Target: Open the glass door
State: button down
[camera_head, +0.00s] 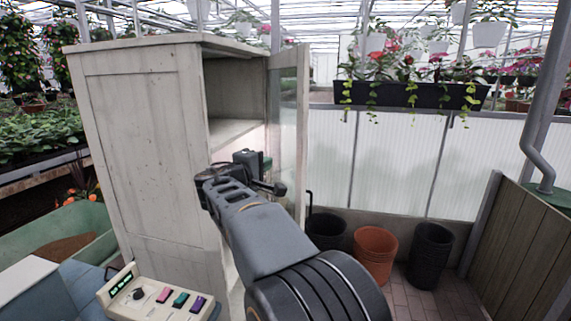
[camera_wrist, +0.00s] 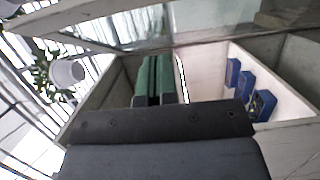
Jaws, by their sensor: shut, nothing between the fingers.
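The glass door (camera_head: 302,110) has a pale wooden frame and a clear pane. It stands ajar on the right side of a tall whitewashed cabinet (camera_head: 150,140), with a wide gap showing the inside. My gripper (camera_head: 266,164) is at this gap, close to the door's inner side. In the wrist view my gripper's green fingers (camera_wrist: 154,72) are together with nothing between them. The door's glass (camera_wrist: 125,28) runs across the top of that view. I cannot tell whether the fingers touch the door. My arm hides the lower part of the door and opening.
Blue items (camera_wrist: 245,85) sit inside the cabinet. A control box with coloured buttons (camera_head: 160,297) is at the lower left. Black and orange pots (camera_head: 375,252) stand on the brick floor to the right, near a wooden panel (camera_head: 525,250). A planter (camera_head: 410,95) sits behind.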

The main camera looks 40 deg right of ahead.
jog(key=p, duration=0.3)
send_near(301, 148)
jog(key=w+d, duration=0.3)
jog(key=w, duration=0.1)
jog(key=shift+s+d+p, duration=0.2)
jog(key=shift+s+d, duration=0.05)
jog(key=shift+d, duration=0.3)
jog(key=shift+s+d+p, duration=0.15)
jog(key=shift+s+d, duration=0.1)
jog(key=shift+d, duration=0.3)
jog(key=shift+s+d+f, duration=0.15)
jog(key=shift+s+d, duration=0.25)
jog(key=shift+d, duration=0.2)
